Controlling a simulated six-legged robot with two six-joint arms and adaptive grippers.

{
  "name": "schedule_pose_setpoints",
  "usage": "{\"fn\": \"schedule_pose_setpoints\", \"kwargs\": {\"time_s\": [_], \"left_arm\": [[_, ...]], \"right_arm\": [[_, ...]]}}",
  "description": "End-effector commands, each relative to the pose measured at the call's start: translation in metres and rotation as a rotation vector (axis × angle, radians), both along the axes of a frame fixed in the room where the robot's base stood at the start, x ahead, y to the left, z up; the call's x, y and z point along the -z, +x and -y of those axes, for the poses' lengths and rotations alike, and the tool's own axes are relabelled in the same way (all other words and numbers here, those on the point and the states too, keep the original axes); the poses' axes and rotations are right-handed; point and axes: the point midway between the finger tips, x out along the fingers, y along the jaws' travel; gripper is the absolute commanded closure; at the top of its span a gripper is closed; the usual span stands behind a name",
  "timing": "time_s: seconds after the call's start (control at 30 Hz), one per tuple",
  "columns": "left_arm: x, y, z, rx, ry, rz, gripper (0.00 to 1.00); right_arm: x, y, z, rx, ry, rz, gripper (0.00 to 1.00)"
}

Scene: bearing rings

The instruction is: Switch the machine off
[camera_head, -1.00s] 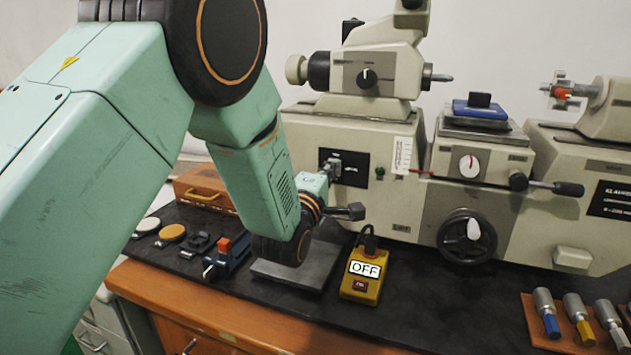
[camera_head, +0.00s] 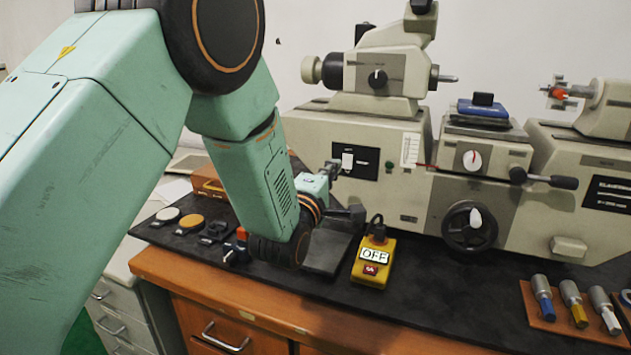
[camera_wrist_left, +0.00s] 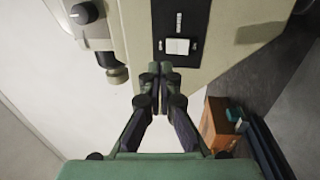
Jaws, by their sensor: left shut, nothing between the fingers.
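The machine (camera_head: 300,130) is a large beige bench instrument. A black panel (camera_head: 368,163) on its front carries a white switch (camera_head: 347,161). In the left wrist view the panel (camera_wrist_left: 168,18) and the white rocker switch (camera_wrist_left: 180,46) show clearly. My left gripper (camera_head: 335,167) is shut and empty at the panel's left edge. In the wrist view its fingertips (camera_wrist_left: 160,68) are just below and left of the switch; contact cannot be told. A small green lamp (camera_head: 389,167) sits right of the panel; whether it is lit is unclear. My right gripper is not in view.
A yellow box marked OFF (camera_head: 373,262) stands on the black mat (camera_head: 440,290), below the panel. A handwheel (camera_head: 469,226) and lever stick out to the right. A wooden box (camera_head: 207,184) and round discs lie left, and tools on a rack (camera_head: 550,315) lie right.

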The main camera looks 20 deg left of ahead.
Motion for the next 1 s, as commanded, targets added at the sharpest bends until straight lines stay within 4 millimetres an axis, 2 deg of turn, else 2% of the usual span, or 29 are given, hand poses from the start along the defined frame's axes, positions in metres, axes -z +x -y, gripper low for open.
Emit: {"fn": "schedule_pose_setpoints", "kwargs": {"time_s": [0.3,0.5,1.0], "left_arm": [[-0.008,-0.051,-0.002,0.0,0.001,0.0,1.0],[-0.01,-0.072,-0.002,0.0,0.0,0.0,1.0],[-0.01,-0.08,-0.002,0.0,0.0,0.001,1.0]], "right_arm": [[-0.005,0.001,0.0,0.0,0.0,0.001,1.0],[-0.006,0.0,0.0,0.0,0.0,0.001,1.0],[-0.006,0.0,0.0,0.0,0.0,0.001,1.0]]}}
